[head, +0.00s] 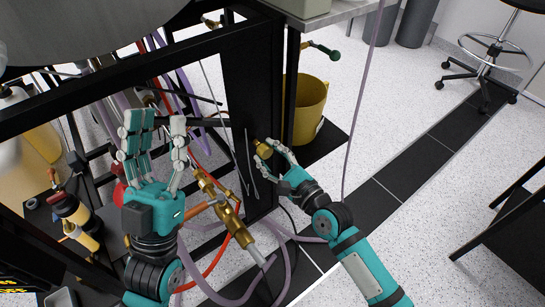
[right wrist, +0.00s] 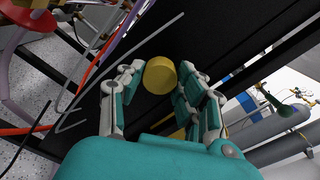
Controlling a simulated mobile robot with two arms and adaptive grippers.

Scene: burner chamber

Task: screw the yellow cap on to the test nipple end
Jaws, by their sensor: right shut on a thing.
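The yellow cap (right wrist: 160,75) is a short, round yellow piece between the fingers of my right gripper (right wrist: 154,86). In the head view my right gripper (head: 265,146) is shut on the cap (head: 267,151), close to the black frame post. A brass pipe assembly with fittings (head: 235,225) slants down between my two grippers in the head view. I cannot tell for sure which end of it is the test nipple. My left gripper (head: 160,120) is open and empty, fingers pointing up, left of the brass assembly.
A black frame post (head: 250,90) stands just beyond my right gripper. A yellow bucket (head: 310,100) is on a low black shelf behind it. Orange and purple hoses (head: 285,265) hang around the brass pipe.

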